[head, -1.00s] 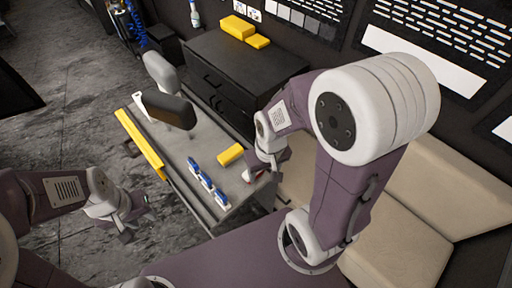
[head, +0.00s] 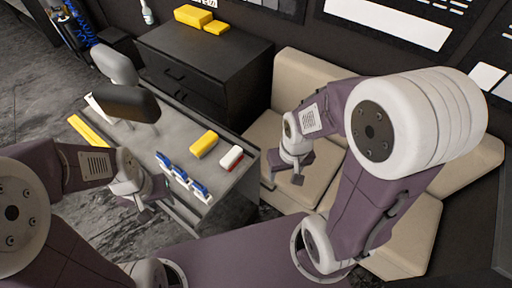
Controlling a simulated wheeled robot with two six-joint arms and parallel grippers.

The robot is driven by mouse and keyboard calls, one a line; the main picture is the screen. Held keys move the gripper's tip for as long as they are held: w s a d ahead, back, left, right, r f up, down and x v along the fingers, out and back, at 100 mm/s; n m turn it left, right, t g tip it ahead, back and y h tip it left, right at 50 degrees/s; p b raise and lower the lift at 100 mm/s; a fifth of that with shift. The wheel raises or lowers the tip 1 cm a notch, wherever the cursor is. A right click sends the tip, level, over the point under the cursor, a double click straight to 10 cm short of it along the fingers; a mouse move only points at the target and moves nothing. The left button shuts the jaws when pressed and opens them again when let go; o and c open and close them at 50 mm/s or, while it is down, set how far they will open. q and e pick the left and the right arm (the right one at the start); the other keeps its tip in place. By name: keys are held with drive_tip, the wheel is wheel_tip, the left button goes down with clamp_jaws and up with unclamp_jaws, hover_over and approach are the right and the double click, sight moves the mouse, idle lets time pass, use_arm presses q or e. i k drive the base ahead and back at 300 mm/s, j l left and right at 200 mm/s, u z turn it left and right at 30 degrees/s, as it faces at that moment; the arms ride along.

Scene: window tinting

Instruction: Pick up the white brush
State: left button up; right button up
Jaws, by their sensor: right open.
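A small white block with a red end (head: 231,158), which may be the white brush, lies at the right end of the grey table top (head: 183,126). I cannot make out bristles on it. My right gripper (head: 297,172) is open and empty, to the right of this block and apart from it, over the beige seat side. My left gripper (head: 152,203) is at the table's front left edge, below the blue-and-white tools (head: 181,175); its jaws are too small and dark to read.
A yellow block (head: 204,143) lies beside the white and red piece. A dark headrest-like pad (head: 126,103) rises above the table's left part. A black drawer cabinet (head: 205,65) stands behind, and a beige seat (head: 310,100) is at right.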

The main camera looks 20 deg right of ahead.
sight(229, 161)
drive_tip(key=z, duration=0.2)
drive_tip(key=l+u, duration=0.1)
drive_tip(key=u, duration=0.75)
drive_tip(key=l+u, duration=0.15)
drive_tip(key=u, duration=0.3)
drive_tip(key=l+u, duration=0.1)
drive_tip(key=u, duration=0.35)
drive_tip(key=l+u, duration=0.1)
drive_tip(key=u, duration=0.75)
drive_tip(key=k+l+z, duration=0.15)
drive_tip(key=z, duration=0.35)
drive_tip(key=l+z, duration=0.1)
drive_tip(key=z, duration=0.35)
drive_tip(key=l+z, duration=0.1)
drive_tip(key=z, duration=0.8)
drive_tip(key=l+z, duration=0.15)
drive_tip(key=z, duration=0.3)
drive_tip(key=i+z, duration=0.1)
drive_tip(key=z, duration=0.35)
